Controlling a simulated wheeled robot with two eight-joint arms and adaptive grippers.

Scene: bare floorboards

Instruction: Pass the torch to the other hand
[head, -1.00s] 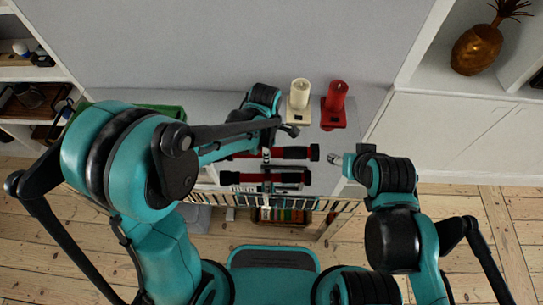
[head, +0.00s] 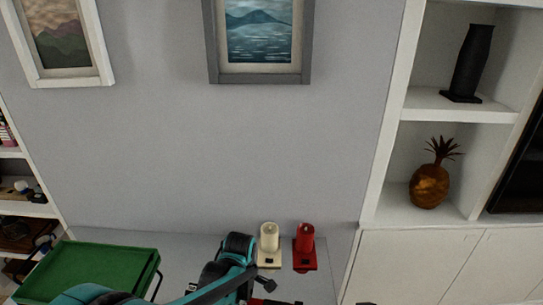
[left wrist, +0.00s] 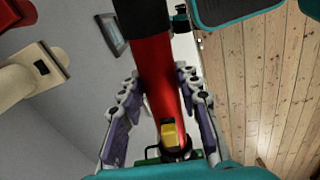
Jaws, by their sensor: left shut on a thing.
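The torch (left wrist: 166,70) has a red body, a black end and a yellow switch. In the left wrist view it runs lengthwise between the fingers of my left gripper (left wrist: 158,85), which is shut on it. In the head view my left arm reaches in at the bottom centre, but the gripper and torch are mostly cut off by the lower edge. My right gripper cannot be made out in either current view.
A green tray (head: 85,272) lies at left. White shelving with a pineapple ornament (head: 429,187) stands at right.

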